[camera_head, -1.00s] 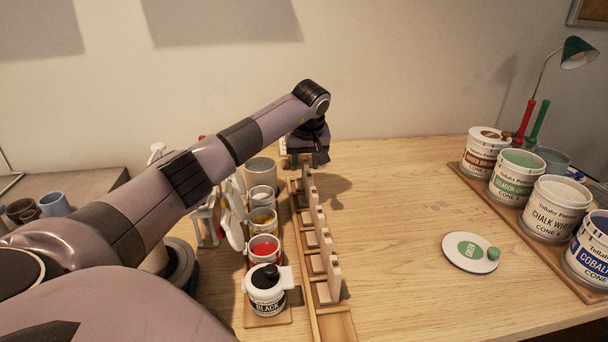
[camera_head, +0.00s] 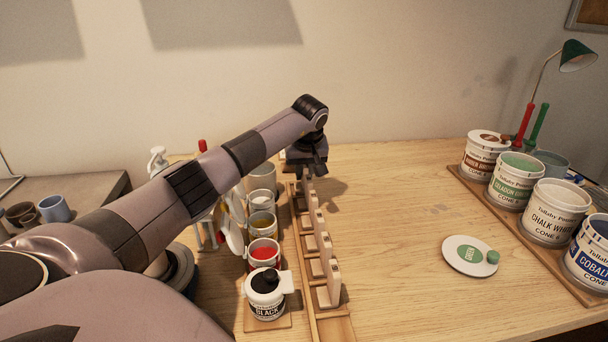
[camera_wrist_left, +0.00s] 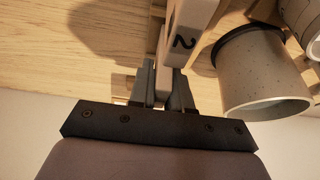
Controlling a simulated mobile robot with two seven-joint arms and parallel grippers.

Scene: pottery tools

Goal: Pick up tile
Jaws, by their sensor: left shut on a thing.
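My left gripper (camera_head: 307,170) is at the far end of the wooden rack (camera_head: 333,325), pointing down. It is shut on the farthest upright tile (camera_head: 305,187), which still stands at the rack. In the left wrist view the fingers (camera_wrist_left: 166,84) close on a pale tile edge, beside a tile face with a dark "2" (camera_wrist_left: 184,42). Several more pale tiles, such as the nearest one (camera_head: 334,283), stand in a row along the rack. The gripper hides the top of the held tile. My right gripper is not in view.
Glaze jars, with the black one (camera_head: 266,300) nearest, stand in a row just left of the rack. A speckled cup (camera_wrist_left: 262,75) is close beside the fingers. Large labelled tubs (camera_head: 555,212) and a white disc (camera_head: 457,254) are at right.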

